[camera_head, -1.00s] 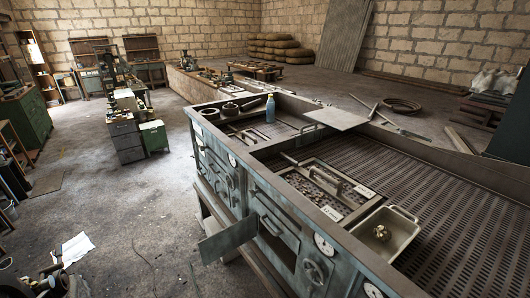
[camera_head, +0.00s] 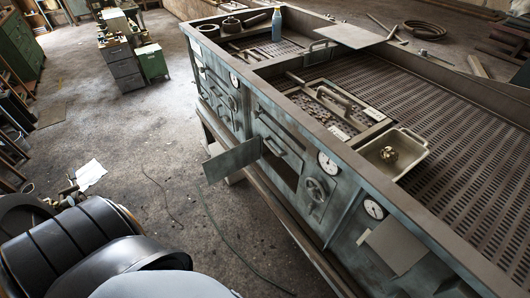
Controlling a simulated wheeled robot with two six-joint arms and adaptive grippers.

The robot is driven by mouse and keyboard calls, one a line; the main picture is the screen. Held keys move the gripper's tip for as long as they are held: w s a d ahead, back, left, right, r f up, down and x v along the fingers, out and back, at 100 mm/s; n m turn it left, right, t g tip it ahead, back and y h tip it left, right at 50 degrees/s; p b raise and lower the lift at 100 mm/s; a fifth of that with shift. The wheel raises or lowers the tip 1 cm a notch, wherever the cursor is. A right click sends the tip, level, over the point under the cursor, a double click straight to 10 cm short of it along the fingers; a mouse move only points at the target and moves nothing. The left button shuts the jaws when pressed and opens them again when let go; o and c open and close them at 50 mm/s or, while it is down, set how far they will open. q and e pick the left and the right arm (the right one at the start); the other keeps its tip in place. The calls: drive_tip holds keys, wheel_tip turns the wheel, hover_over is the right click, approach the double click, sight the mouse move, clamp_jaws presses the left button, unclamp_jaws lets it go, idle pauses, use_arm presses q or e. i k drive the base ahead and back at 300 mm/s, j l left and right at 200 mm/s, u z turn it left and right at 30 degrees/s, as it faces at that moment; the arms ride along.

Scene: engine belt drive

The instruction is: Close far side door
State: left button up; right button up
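The far side door (camera_head: 232,160) is a flat grey-green panel on the front of the long metal bench (camera_head: 262,100). It stands open, swung outward to the left of a dark opening (camera_head: 284,168). A second, nearer panel (camera_head: 398,246) also sticks out from the bench front at the lower right. Neither of my grippers shows; dark rounded parts at the lower left look like my own arm. Nothing is seen touching the far door.
A bar handle (camera_head: 282,146), a handwheel (camera_head: 316,189) and gauges (camera_head: 328,163) are on the bench front. A metal tray (camera_head: 395,153) and a blue bottle (camera_head: 277,23) are on top. A cable (camera_head: 225,225) lies on the open floor.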

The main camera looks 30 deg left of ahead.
sight(219, 167)
drive_tip(key=i+j+z, duration=0.1)
drive_tip(key=j+z, duration=0.3)
drive_tip(key=j, duration=0.3)
drive_tip(key=j+z, duration=0.4)
drive_tip(key=j, duration=0.3)
drive_tip(key=k+j+z, duration=0.1)
drive_tip(key=j+z, duration=0.35)
drive_tip(key=j, duration=0.25)
drive_tip(key=k+j, duration=0.1)
drive_tip(key=j, duration=0.7)
drive_tip(key=k+j, duration=0.15)
drive_tip(key=j, duration=0.25)
drive_tip(key=k+j, duration=0.1)
drive_tip(key=j, duration=0.7)
drive_tip(key=k+z, duration=0.05)
